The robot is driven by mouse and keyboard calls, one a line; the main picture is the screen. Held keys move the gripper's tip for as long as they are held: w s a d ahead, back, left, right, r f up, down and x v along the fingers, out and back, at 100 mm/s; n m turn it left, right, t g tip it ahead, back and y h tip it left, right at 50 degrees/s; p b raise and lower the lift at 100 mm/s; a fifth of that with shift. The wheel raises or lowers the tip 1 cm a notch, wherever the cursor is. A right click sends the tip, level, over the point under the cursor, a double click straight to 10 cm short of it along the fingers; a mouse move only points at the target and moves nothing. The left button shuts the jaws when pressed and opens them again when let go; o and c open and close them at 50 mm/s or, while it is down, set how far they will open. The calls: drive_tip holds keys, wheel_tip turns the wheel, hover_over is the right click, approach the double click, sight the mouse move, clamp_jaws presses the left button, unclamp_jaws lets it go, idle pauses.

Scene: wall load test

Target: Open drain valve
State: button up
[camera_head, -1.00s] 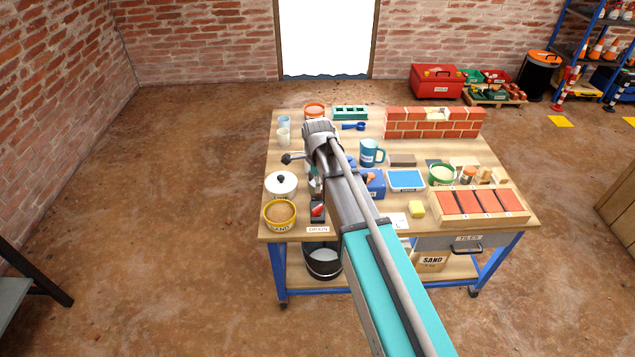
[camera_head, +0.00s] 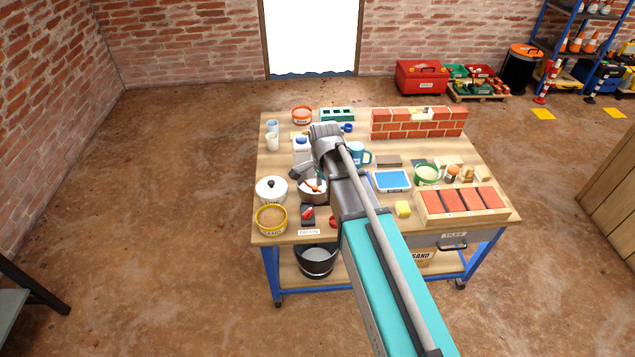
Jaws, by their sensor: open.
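A small red lever on a dark base (camera_head: 308,214), which looks like the drain valve, sits at the table's front edge behind a white DRAIN label (camera_head: 308,232). A black bucket (camera_head: 317,262) stands on the lower shelf below it. My arm reaches over the table, with its wrist above and behind the valve. My gripper (camera_head: 309,171) shows only in part, as a dark piece left of the wrist near a grey bowl (camera_head: 313,192). It is open and apart from the red lever. My arm hides most of it, and the valve's passage is too small to make out.
A white lidded pot (camera_head: 271,189) and a yellow sand tub (camera_head: 271,219) stand left of the valve. A red knob (camera_head: 333,221) is just right of it, beside my arm. A blue mug (camera_head: 358,155) and brick wall (camera_head: 418,124) are farther back.

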drive_tip(key=s+d+r+n+p, duration=0.6)
drive_tip(key=s+d+n, duration=0.1)
drive_tip(key=s+n, duration=0.2)
drive_tip(key=shift+s+r+n, duration=0.35)
drive_tip(key=shift+s+n, duration=0.05)
drive_tip(key=shift+s, duration=0.2)
drive_tip(key=shift+d, duration=0.1)
idle(0.4)
drive_tip(key=m+b, duration=0.6)
drive_tip(key=b, duration=0.4)
hover_over(308, 211)
wheel_tip(308, 211, down, 10)
drive_tip(key=shift+f, duration=0.15)
drive_tip(key=shift+s+f, duration=0.1)
drive_tip(key=shift+f, duration=0.05)
wheel_tip(308, 211, down, 14)
drive_tip(key=b, duration=1.3)
drive_tip(key=shift+r+b, duration=0.25)
drive_tip(key=shift+b, duration=0.15)
